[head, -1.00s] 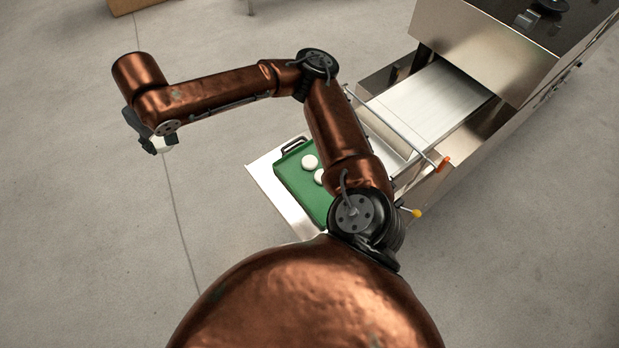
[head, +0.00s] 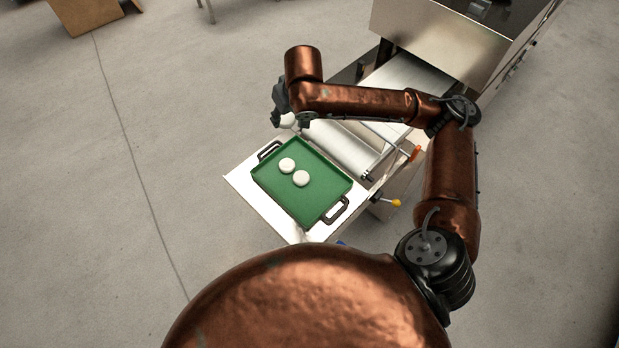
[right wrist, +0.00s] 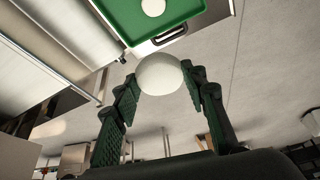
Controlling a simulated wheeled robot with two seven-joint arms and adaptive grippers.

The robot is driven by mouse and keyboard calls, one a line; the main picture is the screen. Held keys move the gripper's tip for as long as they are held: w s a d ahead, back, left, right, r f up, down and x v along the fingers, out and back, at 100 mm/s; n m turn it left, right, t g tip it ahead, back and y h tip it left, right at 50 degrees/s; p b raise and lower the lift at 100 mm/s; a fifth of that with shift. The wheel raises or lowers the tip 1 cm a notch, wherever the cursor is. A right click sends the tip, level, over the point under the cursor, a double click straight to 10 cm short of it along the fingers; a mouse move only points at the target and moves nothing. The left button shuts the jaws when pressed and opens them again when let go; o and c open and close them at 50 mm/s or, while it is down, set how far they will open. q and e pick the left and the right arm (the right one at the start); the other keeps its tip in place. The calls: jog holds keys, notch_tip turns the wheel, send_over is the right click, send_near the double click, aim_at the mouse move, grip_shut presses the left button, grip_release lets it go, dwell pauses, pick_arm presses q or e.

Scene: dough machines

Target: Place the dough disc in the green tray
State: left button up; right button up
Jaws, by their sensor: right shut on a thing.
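A white dough disc (right wrist: 160,74) is between the fingertips of my right gripper (right wrist: 163,82), which is shut on it. In the head view the right gripper (head: 287,120) is above the floor and machine edge, just beyond the far end of the green tray (head: 318,208). The held disc (head: 286,121) shows there in part. Two other white dough discs, one (head: 287,165) and another (head: 301,178), lie in the tray, close together. The tray also shows in the right wrist view (right wrist: 190,12), with one disc in it. My left gripper is not in view.
The tray stands on a light metal shelf (head: 243,178) of the dough machine (head: 420,40). A roller (head: 345,150), an orange-tipped bar (head: 417,153) and a yellow-knobbed lever (head: 396,203) are beside it. Bare tray surface lies around the two discs.

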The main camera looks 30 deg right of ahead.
jog(key=s+d+f+n+p, duration=0.1)
jog(key=s+d+f+p, duration=0.25)
jog(key=d+f, duration=0.25)
jog(key=s+d+f+n+g+y+p, duration=0.1)
jog(key=s+d+f+n+p, duration=0.2)
jog(key=s, duration=0.7)
jog(key=s+d+f+n+y+p, duration=0.1)
jog(key=s+d+f+n+p, duration=0.25)
jog(key=s, duration=0.65)
send_near(314, 192)
jog(key=shift+w+a+f+m+p, duration=0.25)
jog(key=shift+w+a+f+p, duration=0.05)
jog(key=shift+w+f+p, duration=0.35)
jog(key=shift+w+a+f, duration=0.25)
jog(key=shift+f, duration=0.25)
jog(key=shift+f+p, duration=0.35)
jog(key=shift+f, duration=1.25)
jog(key=shift+f, duration=0.1)
